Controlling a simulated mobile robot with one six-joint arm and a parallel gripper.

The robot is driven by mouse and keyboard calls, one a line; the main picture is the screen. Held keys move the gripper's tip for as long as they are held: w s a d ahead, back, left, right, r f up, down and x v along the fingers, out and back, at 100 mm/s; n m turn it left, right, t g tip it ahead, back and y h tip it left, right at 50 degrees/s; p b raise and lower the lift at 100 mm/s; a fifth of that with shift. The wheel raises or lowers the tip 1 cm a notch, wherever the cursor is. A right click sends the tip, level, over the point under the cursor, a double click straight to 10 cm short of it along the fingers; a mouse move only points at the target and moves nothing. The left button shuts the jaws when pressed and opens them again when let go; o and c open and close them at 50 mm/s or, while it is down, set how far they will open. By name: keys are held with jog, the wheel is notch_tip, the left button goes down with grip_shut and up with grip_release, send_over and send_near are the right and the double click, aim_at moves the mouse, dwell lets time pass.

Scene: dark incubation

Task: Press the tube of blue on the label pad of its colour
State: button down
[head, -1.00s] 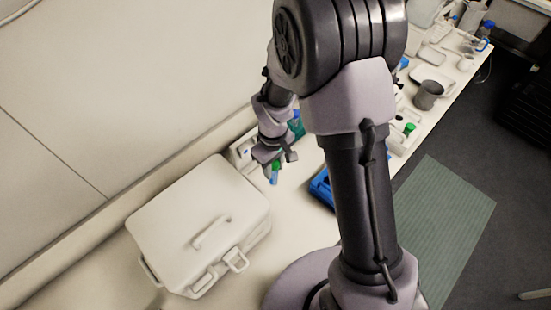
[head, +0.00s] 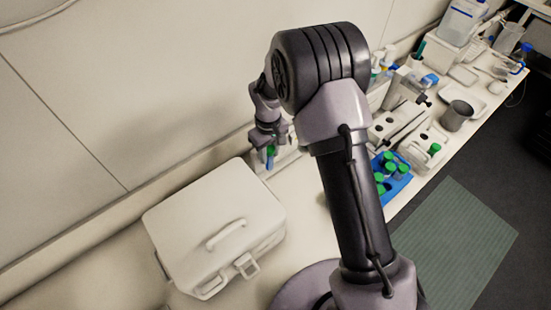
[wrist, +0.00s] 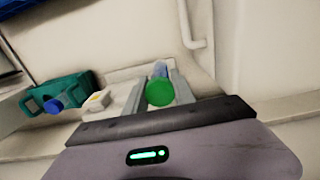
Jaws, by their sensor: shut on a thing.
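My gripper (head: 269,155) is shut on a tube with a green cap (wrist: 160,93) and a blue body. In the wrist view the tube body (wrist: 160,69) points away from me between the two fingers (wrist: 161,82). In the head view the tube (head: 269,163) hangs below the jaws, close to a white station (head: 290,157) at the wall. A low white part of it also shows behind the fingers in the wrist view (wrist: 124,88). The coloured label pads cannot be made out, and I cannot tell whether the tube touches anything.
A large white lidded case (head: 215,215) stands on the bench left of my gripper. A blue rack (head: 397,185) with several green-capped tubes, a grey cup (head: 456,115) and other ware lie at right. In the wrist view a teal holder (wrist: 75,84) with a blue knob is at left.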

jog(key=shift+w+a, duration=0.35)
jog(key=shift+w, duration=0.15)
dwell(1.1)
jog(key=s+d+b, duration=0.1)
jog(key=s+d, duration=0.3)
jog(key=s, duration=0.1)
jog(key=shift+s, duration=0.4)
jog(key=shift+r, duration=0.1)
dwell(0.6)
